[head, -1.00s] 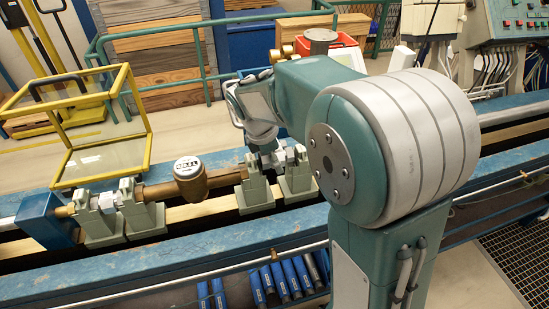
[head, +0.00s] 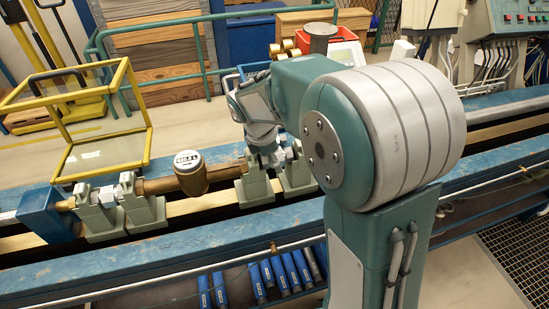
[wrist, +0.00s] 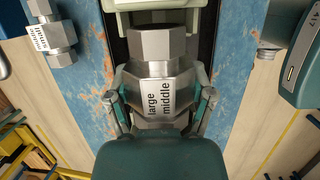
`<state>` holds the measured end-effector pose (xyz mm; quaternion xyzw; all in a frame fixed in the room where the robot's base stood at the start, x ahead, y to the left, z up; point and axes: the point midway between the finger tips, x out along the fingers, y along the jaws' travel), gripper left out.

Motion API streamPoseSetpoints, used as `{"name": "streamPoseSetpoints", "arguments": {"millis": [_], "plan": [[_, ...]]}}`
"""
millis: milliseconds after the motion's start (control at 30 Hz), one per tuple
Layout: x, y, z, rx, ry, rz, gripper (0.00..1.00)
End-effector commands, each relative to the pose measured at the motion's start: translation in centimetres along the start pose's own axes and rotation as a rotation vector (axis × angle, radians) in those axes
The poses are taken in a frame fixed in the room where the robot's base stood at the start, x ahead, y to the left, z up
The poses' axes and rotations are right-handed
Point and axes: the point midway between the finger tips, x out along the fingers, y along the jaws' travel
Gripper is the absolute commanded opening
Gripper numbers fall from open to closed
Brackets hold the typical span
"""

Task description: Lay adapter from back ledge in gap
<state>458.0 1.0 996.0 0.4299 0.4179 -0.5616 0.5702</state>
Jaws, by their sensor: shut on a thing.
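In the wrist view my gripper (wrist: 160,103) is shut on a steel hexagonal adapter (wrist: 160,48) labelled "large middle", with a finger on each side. The adapter is over the dark channel between the blue rails, its far end close to a pale green support (wrist: 160,5). I cannot tell whether it touches the support or rests on anything. In the head view my gripper (head: 270,156) is near the grey-green supports (head: 257,187) right of the brass meter (head: 190,175). The adapter there is mostly hidden by my arm.
A second steel adapter (wrist: 50,36) with a label lies on the blue ledge in the wrist view. A yellow-framed clear panel (head: 105,150) stands over the left of the bench. The front blue rail (head: 130,258) is clear.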

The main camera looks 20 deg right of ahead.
Motion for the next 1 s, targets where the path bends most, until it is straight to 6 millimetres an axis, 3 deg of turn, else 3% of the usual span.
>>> {"name": "streamPoseSetpoints", "arguments": {"millis": [33, 667, 700, 733, 1000], "plan": [[0.70, -0.41, -0.14, -0.006, -0.003, -0.018, 0.09], [0.95, -0.44, -0.20, -0.006, -0.003, -0.020, 0.09], [0.95, -0.44, -0.21, -0.006, -0.003, -0.020, 0.88], [0.95, -0.45, -0.21, -0.006, -0.003, -0.020, 1.00], [0.95, -0.45, -0.20, -0.006, -0.003, -0.021, 1.00]]}}
